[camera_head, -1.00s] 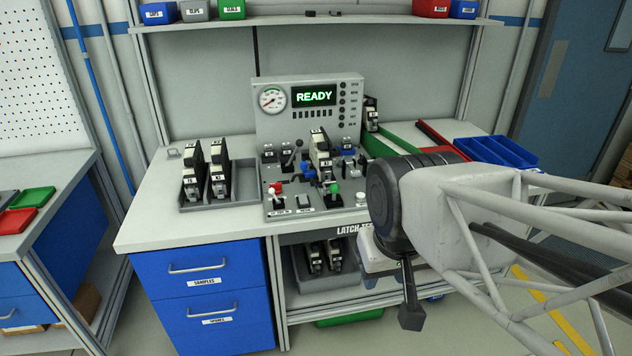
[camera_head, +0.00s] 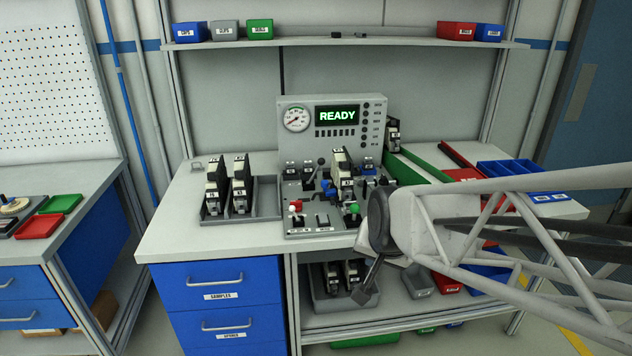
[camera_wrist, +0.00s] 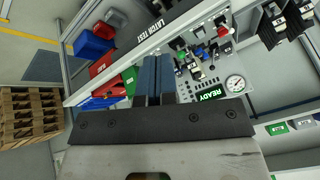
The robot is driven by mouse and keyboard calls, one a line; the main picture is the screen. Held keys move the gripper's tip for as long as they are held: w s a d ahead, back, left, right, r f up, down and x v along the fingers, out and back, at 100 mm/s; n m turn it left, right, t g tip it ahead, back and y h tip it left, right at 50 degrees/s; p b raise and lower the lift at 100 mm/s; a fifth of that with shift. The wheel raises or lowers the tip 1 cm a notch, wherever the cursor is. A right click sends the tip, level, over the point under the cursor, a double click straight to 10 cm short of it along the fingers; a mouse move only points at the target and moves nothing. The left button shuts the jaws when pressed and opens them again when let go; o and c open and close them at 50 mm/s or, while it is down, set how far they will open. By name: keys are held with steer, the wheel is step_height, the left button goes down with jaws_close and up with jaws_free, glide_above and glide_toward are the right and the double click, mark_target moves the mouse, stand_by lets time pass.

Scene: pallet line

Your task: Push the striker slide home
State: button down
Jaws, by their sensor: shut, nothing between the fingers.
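The latch test rig (camera_head: 310,228) stands on the bench with a green READY display (camera_head: 337,115). An upright black and white latch unit (camera_head: 342,170) sits in its middle. A small blue part (camera_head: 328,187) lies at that unit's left foot; I cannot tell whether it is the striker slide or how far in it sits. Small red (camera_head: 296,205) and green (camera_head: 354,208) knobs stand at the rig's front. My gripper (camera_head: 364,292) hangs in front of the bench's front edge, apart from the rig. In the wrist view its fingers (camera_wrist: 155,72) are together and empty.
A grey tray (camera_head: 262,209) with two more latch units stands left of the rig. Green (camera_head: 428,165) and red rails and blue bins (camera_head: 508,167) lie to its right. A shelf (camera_head: 390,42) with small bins spans above. The bench's front left is clear.

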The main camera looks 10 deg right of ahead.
mark_target(355, 211)
steer(key=w+d+f+m+t+h, duration=0.1)
steer(key=w+f+m+t, duration=0.3)
steer(key=w+f+m, duration=0.3)
steer(key=w+d+f+m+t+h, duration=0.2)
steer(key=w+f+m+t, duration=0.3)
steer(key=w, duration=1.1)
steer(key=shift+d+f+m+t, duration=0.3)
steer(key=shift+f+m, duration=0.9)
steer(key=shift+m, duration=0.4)
steer(key=shift+w, duration=0.1)
steer(key=shift+x, duration=6.85)
steer(key=shift+d, duration=0.15)
